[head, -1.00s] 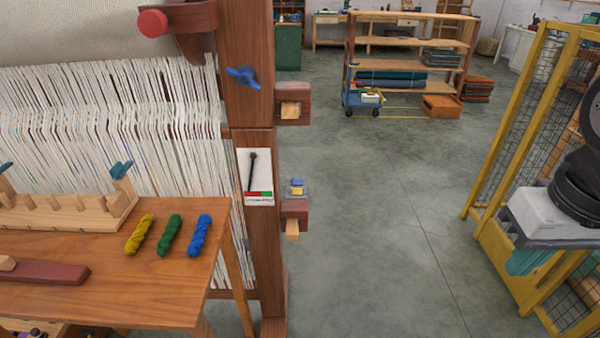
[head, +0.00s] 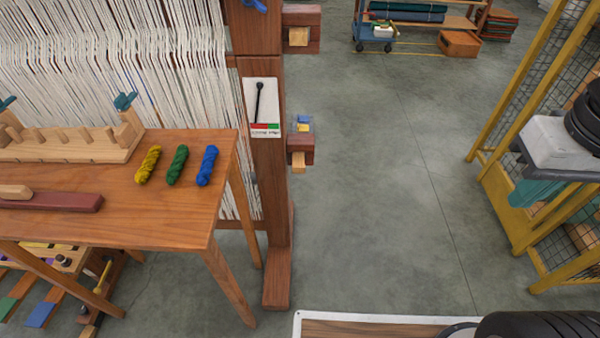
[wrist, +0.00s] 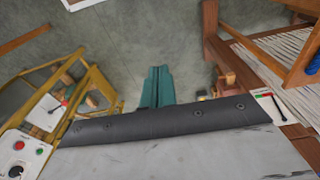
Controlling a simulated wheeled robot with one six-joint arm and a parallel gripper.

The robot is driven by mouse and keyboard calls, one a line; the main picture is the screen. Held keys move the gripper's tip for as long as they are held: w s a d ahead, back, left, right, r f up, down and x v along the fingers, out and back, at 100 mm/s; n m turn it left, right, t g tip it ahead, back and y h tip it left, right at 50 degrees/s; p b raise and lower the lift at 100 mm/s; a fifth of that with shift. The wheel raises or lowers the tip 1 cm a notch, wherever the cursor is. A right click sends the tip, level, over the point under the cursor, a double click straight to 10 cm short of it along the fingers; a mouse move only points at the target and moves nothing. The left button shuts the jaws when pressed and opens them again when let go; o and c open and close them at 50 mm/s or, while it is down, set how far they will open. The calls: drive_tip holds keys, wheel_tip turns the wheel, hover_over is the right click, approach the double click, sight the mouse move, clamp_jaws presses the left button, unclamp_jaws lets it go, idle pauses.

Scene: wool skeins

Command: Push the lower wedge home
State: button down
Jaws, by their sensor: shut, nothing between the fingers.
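The lower wedge (head: 299,161) is pale wood and sits in a dark reddish block (head: 300,146) on the right side of the loom post (head: 268,190). Its end sticks out below the block. The upper wedge (head: 298,37) sits in a similar block higher on the post and shows a squarish pale end. My gripper (head: 537,192) has teal fingers and hangs at the right, well apart from both wedges. In the wrist view the gripper's fingers (wrist: 156,86) are together with nothing between them. The loom is at the right of that view.
A table (head: 120,220) with yellow, green and blue skeins (head: 206,166) stands left of the post. A yellow mesh cage (head: 505,215) is at the right, behind my arm. Open grey floor (head: 390,200) lies between. A small blue and yellow item (head: 303,124) sits above the lower block.

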drive_tip(key=w+a+f+n, duration=0.25)
drive_tip(key=w+f, duration=0.35)
drive_tip(key=f, duration=0.5)
drive_tip(key=w+a+f+n+g, duration=0.1)
drive_tip(key=w+f+n, duration=0.4)
drive_tip(key=f, duration=0.7)
drive_tip(key=w+a+f+n, duration=0.2)
drive_tip(key=w+f+n, duration=0.1)
drive_tip(key=w+f, duration=0.65)
drive_tip(key=a+f+n+t+y, duration=0.2)
drive_tip(key=a+f+n, duration=0.2)
drive_tip(key=f, duration=0.4)
drive_tip(key=a+f+n+t+y, duration=0.1)
drive_tip(key=a+f+n+y, duration=0.2)
drive_tip(key=f, duration=0.6)
drive_tip(key=a+f+n+t+y, duration=0.2)
drive_tip(key=a+n+t, duration=0.15)
drive_tip(key=a, duration=0.25)
drive_tip(key=w+a+r+n+t+y, duration=0.3)
drive_tip(key=r+n+t+y, duration=0.2)
drive_tip(key=r, duration=0.6)
drive_tip(key=shift+a+r+n+y, duration=0.15)
drive_tip(key=shift+r+n+y, duration=0.05)
drive_tip(key=shift+n+y, duration=0.55)
drive_tip(key=shift+w+a, duration=0.1)
